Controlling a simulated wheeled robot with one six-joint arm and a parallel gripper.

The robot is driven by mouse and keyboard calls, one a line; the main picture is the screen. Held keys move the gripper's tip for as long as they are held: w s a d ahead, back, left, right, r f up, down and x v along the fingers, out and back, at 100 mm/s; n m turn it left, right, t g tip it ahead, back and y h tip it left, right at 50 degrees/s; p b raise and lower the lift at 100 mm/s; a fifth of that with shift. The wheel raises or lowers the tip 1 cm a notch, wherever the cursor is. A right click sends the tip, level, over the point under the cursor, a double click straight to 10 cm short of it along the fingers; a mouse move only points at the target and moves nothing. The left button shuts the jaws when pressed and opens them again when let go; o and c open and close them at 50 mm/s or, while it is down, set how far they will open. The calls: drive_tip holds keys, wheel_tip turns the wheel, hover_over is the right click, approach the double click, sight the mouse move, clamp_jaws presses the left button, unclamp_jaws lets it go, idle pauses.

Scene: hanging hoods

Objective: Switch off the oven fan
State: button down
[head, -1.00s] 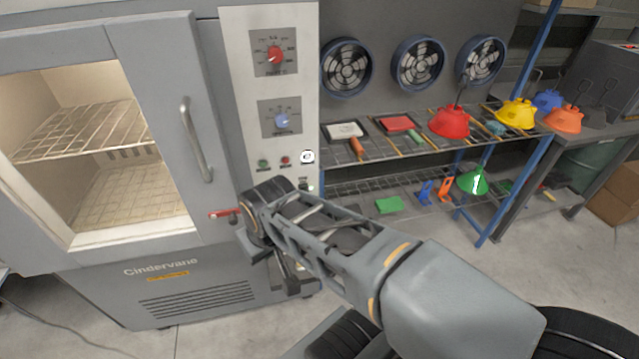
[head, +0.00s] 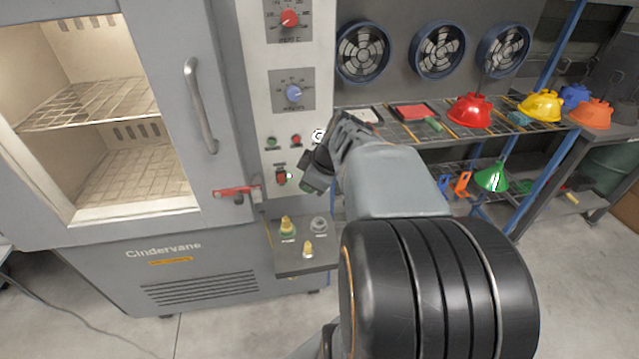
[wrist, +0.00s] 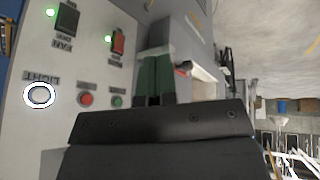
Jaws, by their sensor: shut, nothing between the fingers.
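The oven (head: 165,230) stands at the left in the head view, with a light control panel (head: 258,110) beside its door. In the wrist view the panel is upside down. A black rocker switch (wrist: 67,18) labelled FAN has a lit green lamp beside it. A red rocker switch (wrist: 118,41) with its own lit green lamp is next to it; it also shows in the head view (head: 281,178). My gripper (head: 308,182) is shut and empty, close in front of the lower panel, and hides the fan switch in the head view. Its fingers (wrist: 154,70) appear apart from both switches.
A ringed white LIGHT button (wrist: 40,95), a red button (wrist: 86,99) and a green button (wrist: 117,101) are near the switches. A small ledge with valves (head: 300,265) juts out below. A shelf with coloured hoods (head: 470,110) stands at right.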

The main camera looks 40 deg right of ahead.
drive_tip(key=d+f+n+t+b, duration=0.1)
drive_tip(key=d+n+t+b, duration=0.1)
drive_tip(key=d, duration=0.8)
drive_tip(key=shift+w+d+f+n, duration=0.15)
drive_tip(key=shift+w+d+n, duration=0.1)
drive_tip(key=shift+n, duration=0.65)
drive_tip(key=shift+f, duration=0.1)
drive_tip(key=w+f+p, duration=0.1)
drive_tip(key=w+f, duration=0.6)
drive_tip(key=w, duration=0.2)
drive_tip(key=shift+w, duration=0.3)
drive_tip(key=shift+d, duration=0.2)
